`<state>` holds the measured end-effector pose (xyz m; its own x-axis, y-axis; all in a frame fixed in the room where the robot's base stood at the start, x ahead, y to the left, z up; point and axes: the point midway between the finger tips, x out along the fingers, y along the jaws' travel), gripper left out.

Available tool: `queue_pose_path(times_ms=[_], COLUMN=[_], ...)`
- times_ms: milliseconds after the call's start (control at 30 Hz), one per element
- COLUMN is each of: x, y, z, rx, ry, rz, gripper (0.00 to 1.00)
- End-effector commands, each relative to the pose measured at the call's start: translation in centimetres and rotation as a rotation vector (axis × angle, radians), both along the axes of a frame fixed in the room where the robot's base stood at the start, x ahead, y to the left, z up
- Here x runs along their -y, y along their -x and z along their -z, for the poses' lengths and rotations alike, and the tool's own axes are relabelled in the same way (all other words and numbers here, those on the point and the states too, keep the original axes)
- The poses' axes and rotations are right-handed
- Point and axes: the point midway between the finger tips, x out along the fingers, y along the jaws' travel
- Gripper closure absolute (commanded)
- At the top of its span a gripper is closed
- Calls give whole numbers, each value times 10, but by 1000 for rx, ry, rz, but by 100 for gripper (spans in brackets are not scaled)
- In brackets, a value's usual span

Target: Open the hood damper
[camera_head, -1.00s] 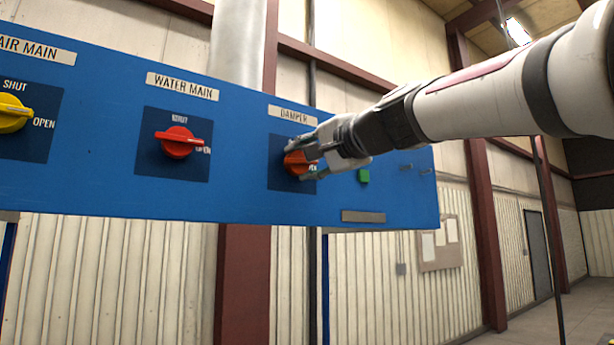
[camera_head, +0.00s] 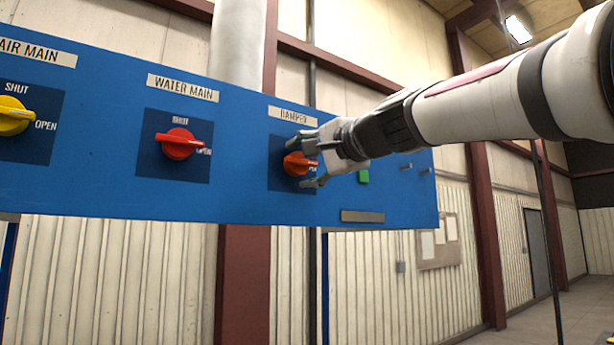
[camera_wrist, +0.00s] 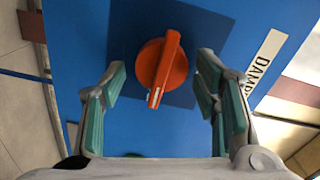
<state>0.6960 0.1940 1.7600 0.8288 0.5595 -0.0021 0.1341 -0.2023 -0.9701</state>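The damper knob (camera_head: 297,164) is orange-red and sits on a dark blue square under the DAMPER label (camera_head: 293,115). Its bar lies nearly level and points right, toward the partly hidden OPEN mark. In the wrist view the knob (camera_wrist: 161,66) shows a white mark on the bar's lower end, the end away from the forearm's far side of the panel. My gripper (camera_head: 312,162) is open in front of the panel. In the wrist view my gripper (camera_wrist: 163,80) has its green-padded fingers apart on either side of the knob, with clear gaps and no contact visible.
The blue panel (camera_head: 90,185) also carries a red WATER MAIN knob (camera_head: 179,144) and a yellow AIR MAIN knob (camera_head: 14,116) to the left. A green button (camera_head: 363,176) and small pegs (camera_head: 406,166) are to the right, near my gripper.

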Motion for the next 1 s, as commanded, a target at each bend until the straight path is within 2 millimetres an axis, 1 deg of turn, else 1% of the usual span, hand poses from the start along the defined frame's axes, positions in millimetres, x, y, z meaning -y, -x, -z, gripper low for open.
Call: queue_pose_path(times_ms=[267, 367, 467, 800, 900, 1000], x=[0, 3, 10, 48, 56, 62], y=[1, 5, 15, 71, 84, 93], z=[-1, -1, -2, -2, -1, -1], rx=[2, 3, 3, 4, 3, 2], ry=[0, 0, 0, 0, 0, 0], rz=[0, 0, 1, 1, 0, 1], gripper=[41, 41, 41, 41, 41, 41])
